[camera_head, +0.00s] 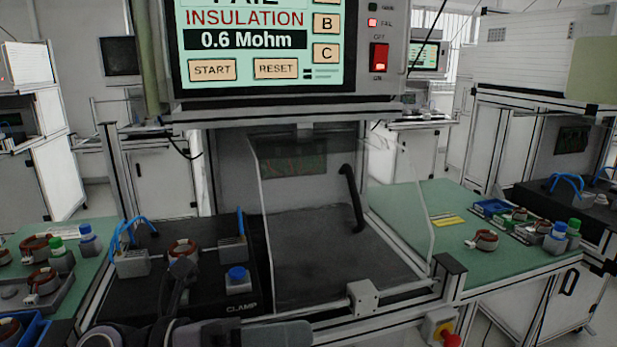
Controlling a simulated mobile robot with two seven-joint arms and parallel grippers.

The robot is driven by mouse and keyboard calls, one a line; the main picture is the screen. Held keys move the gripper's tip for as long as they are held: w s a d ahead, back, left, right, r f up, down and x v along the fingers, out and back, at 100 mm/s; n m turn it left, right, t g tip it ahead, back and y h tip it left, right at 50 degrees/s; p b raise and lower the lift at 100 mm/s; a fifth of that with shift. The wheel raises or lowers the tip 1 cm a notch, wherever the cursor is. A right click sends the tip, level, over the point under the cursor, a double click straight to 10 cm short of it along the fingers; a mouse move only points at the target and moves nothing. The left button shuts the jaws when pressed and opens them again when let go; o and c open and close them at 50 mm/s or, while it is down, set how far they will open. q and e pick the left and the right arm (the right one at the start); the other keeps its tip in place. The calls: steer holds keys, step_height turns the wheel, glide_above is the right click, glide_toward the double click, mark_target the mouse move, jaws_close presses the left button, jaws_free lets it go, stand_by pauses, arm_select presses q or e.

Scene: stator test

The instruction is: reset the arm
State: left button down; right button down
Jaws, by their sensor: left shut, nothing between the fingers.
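My left gripper (184,268) is shut and empty at the lower left, in front of the black clamp fixture (240,268). Its dark fingers overlap the fixture in the picture, and I cannot tell whether they touch it. My grey arm parts fill the bottom left edge. A copper-wound stator (184,248) sits on the fixture just behind the gripper, partly hidden by it. My right gripper is not in view.
The tester screen (260,42) above reads INSULATION and 0.6 Mohm, with a red rocker switch (379,57) beside it. A clear-sided test bay (335,250) stands right of the fixture. Green side tables (405,205) hold more stators. A red stop button (452,340) is at the front.

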arm_select(q)
steer(key=w+a+f+n+t+y+p, duration=0.1)
steer(key=w+a+f+n+t+y, duration=0.25)
steer(key=n, duration=0.65)
steer(key=a+f+n+t+y, duration=0.2)
steer(key=a+f+n+t, duration=0.2)
steer(key=n+t, duration=0.4)
steer(key=w+a+f+n+t+y+p, duration=0.1)
steer(key=w+a+f+n+t+y, duration=0.25)
steer(key=n, duration=0.75)
steer(key=s+a+f+n+g+y, duration=0.3)
steer(key=s+f+n, duration=0.3)
steer(key=f, duration=0.5)
steer(key=s+a+f+n+g+y+p, duration=0.1)
steer(key=s+a+f+n+g+y, duration=0.2)
steer(key=s+f+n, duration=0.4)
step_height(320, 180, down, 5)
steer(key=s+y, duration=0.1)
steer(key=s, duration=0.1)
steer(key=shift+s+a+g+y, duration=0.3)
steer(key=shift+a, duration=0.1)
